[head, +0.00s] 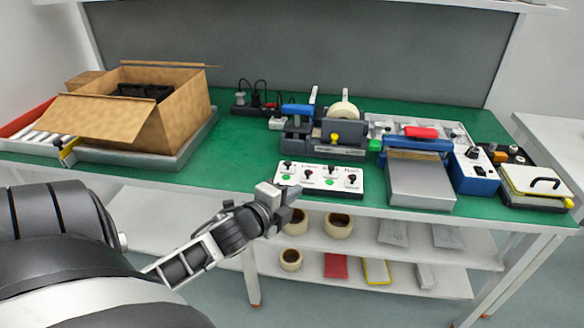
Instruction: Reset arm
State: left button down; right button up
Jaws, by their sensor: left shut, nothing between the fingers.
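My left arm comes in from the lower left, and its gripper (290,201) is in front of the green bench's front edge. The gripper is shut with nothing in it. It shows just below and left of a white panel with several black toggle switches (320,182); I cannot tell whether it touches the panel's edge. My right gripper is not in view.
An open cardboard box (180,118) stands on the green bench (235,155) at the left. A tape machine (338,135), a grey plate device (420,182) and a blue control box (474,172) stand right. Tape rolls (338,225) lie on the shelf below.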

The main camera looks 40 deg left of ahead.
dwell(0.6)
pick_arm(q)
jog(key=s+d+f+n+g+h, duration=0.1)
jog(key=s+d+f+n, duration=0.2)
jog(key=d, duration=0.5)
jog(key=s+d+f+n+g+h, duration=0.2)
jog(key=s+d+n, duration=0.3)
jog(key=d, duration=0.3)
jog(key=s+d+f+n+g+h, duration=0.1)
jog(key=s+d+f+n+h, duration=0.1)
jog(key=s+d+f+n, duration=0.3)
jog(key=d+n, duration=0.1)
jog(key=d, duration=0.2)
jog(key=shift+g, duration=0.3)
jog(key=shift+d, duration=0.1)
